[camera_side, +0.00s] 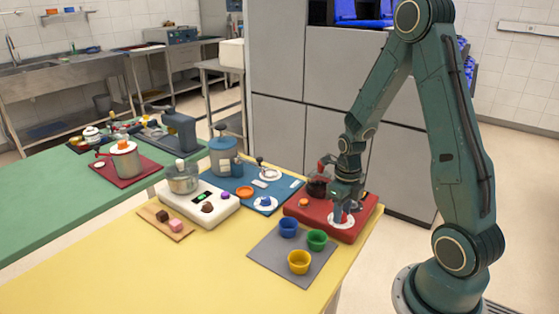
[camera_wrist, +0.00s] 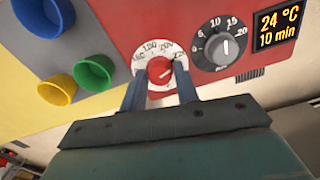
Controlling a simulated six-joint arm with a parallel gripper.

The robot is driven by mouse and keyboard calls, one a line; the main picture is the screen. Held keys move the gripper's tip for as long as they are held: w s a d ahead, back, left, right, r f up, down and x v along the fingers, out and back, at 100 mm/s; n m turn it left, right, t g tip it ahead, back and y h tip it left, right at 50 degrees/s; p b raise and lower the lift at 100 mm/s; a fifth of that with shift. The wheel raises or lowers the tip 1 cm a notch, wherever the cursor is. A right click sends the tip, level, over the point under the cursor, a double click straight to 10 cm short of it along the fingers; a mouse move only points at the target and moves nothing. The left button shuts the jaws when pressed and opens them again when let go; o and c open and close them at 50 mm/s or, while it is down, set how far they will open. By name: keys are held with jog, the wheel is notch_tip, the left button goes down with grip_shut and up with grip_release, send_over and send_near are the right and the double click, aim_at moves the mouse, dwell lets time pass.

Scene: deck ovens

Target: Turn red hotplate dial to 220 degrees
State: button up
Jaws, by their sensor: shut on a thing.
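The red hotplate (camera_side: 366,217) stands near the right edge of the yellow table. In the wrist view its red panel (camera_wrist: 125,25) carries a red dial (camera_wrist: 160,71) on a white numbered ring (camera_wrist: 152,48). My gripper (camera_side: 343,207) reaches down to this dial. In the wrist view my gripper (camera_wrist: 161,74) has one finger on each side of the red dial and is shut on it. Some ring numbers are hidden or blurred, and I cannot read the dial's exact setting. The hotplate display (camera_wrist: 277,27) reads 24 °C and 10 min.
A black timer dial (camera_wrist: 226,47) sits close right of the red dial. Blue (camera_side: 288,228), green (camera_side: 317,240) and yellow (camera_side: 299,263) cups stand on a grey mat (camera_side: 265,254) in front. A white hotplate (camera_side: 222,214) stands to the left. The table's front is clear.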

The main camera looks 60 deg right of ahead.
jog(key=o, duration=1)
jog(key=shift+c, duration=0.2)
notch_tip(320, 180, up, 14)
jog(key=shift+f, duration=0.1)
dwell(0.4)
jog(key=s+a+r+m+t, duration=0.2)
jog(key=a+m, duration=0.3)
jog(key=m, duration=0.6)
jog(key=s+a+r+m+t, duration=0.1)
jog(key=s+a+r+m, duration=0.3)
jog(key=m, duration=0.7)
jog(key=s+a+r+m+t, duration=0.2)
jog(key=a+r+m, duration=0.3)
jog(key=m, duration=0.7)
jog(key=shift+s+a+t, duration=0.3)
jog(key=shift+s+a, duration=0.5)
jog(key=shift+a, duration=0.3)
